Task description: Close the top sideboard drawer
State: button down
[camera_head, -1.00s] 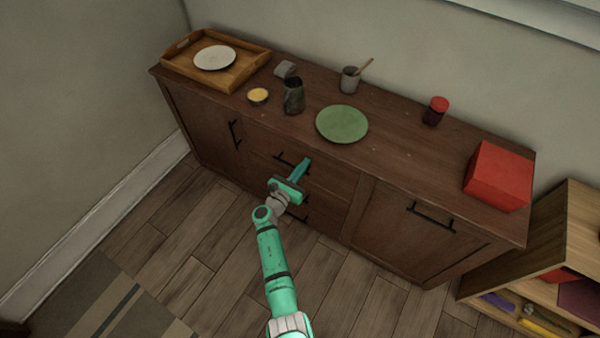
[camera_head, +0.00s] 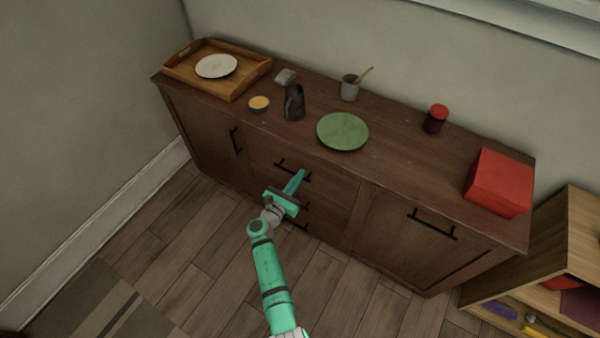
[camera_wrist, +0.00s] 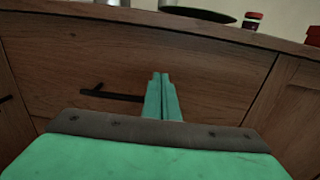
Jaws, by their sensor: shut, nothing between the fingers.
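The brown wooden sideboard (camera_head: 395,165) stands against the wall. Its top drawer (camera_head: 325,182), in the middle column, looks flush with the front in the head view. Its front also fills much of the wrist view (camera_wrist: 215,85), with a black bar handle (camera_wrist: 108,94) left of my fingers. The handle also shows in the head view (camera_head: 292,168). My gripper (camera_head: 302,174) is shut and empty, its fingers pointing at the drawer front just right of the handle. I cannot tell whether the fingertips touch it. My gripper partly hides the lower drawers.
On the sideboard top are a wooden tray (camera_head: 186,73) with a plate, a dark jug (camera_head: 293,103), a green plate (camera_head: 343,131), a jar (camera_head: 436,119) and a red box (camera_head: 499,182). A shelf unit (camera_head: 525,265) stands at the right. The floor in front is clear.

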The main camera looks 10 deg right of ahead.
jog(key=v, duration=1.1)
